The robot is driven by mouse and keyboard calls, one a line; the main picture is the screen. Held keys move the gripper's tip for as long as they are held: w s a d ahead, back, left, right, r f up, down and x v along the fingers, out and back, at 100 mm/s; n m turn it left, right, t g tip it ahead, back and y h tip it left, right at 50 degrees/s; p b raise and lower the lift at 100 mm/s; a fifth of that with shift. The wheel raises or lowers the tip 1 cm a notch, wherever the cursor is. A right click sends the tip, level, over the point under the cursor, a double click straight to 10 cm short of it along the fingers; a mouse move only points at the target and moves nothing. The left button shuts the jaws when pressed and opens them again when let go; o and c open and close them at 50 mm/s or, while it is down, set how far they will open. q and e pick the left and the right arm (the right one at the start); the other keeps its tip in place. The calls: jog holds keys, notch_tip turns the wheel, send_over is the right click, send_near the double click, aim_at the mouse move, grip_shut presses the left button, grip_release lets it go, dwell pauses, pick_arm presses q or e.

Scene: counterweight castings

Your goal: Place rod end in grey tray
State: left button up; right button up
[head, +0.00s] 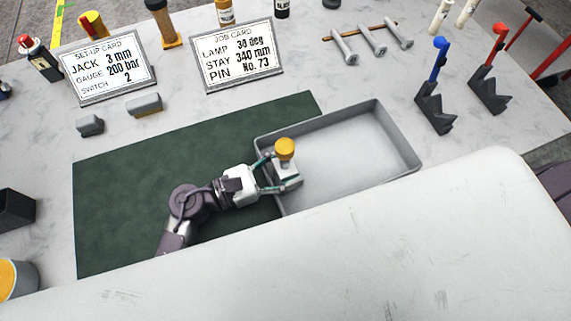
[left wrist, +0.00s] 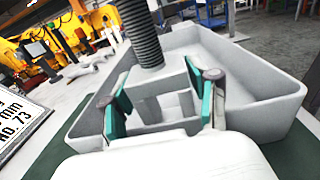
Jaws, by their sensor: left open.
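The rod end (head: 285,149), a grey forked block with a dark threaded stud and a yellow top, stands upright inside the left end of the grey tray (head: 365,150). In the left wrist view the rod end's block (left wrist: 158,82) shows its fork legs down at the tray floor; the tray wall (left wrist: 262,72) rises behind. My left gripper (head: 282,171) is open, its green-padded fingers on either side of the block; whether a pad touches it I cannot tell. My right gripper is not in view.
A dark green mat (head: 140,190) lies left of the tray. Two signs, the set-up card (head: 107,70) and job card (head: 243,55), stand behind it. Metal pins (head: 372,40) and blue (head: 437,95) and red (head: 490,80) handled stands are beyond the tray.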

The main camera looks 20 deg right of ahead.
pick_arm(q)
jog(key=shift+s+p, duration=0.25)
jog(key=shift+p, duration=0.35)
jog(key=shift+a+f+b, duration=0.6)
jog(key=shift+a+b, duration=0.25)
jog(key=shift+a, duration=0.1)
jog(key=a+b, duration=0.1)
jog(key=a, duration=0.5)
jog(key=a+b, duration=0.1)
jog(key=a, duration=0.2)
jog(key=shift+s+r+b, duration=0.25)
jog(key=shift+r+b, duration=0.05)
jog(key=shift+r, duration=0.1)
jog(key=shift+a+r, duration=0.3)
jog(key=shift+a, duration=0.25)
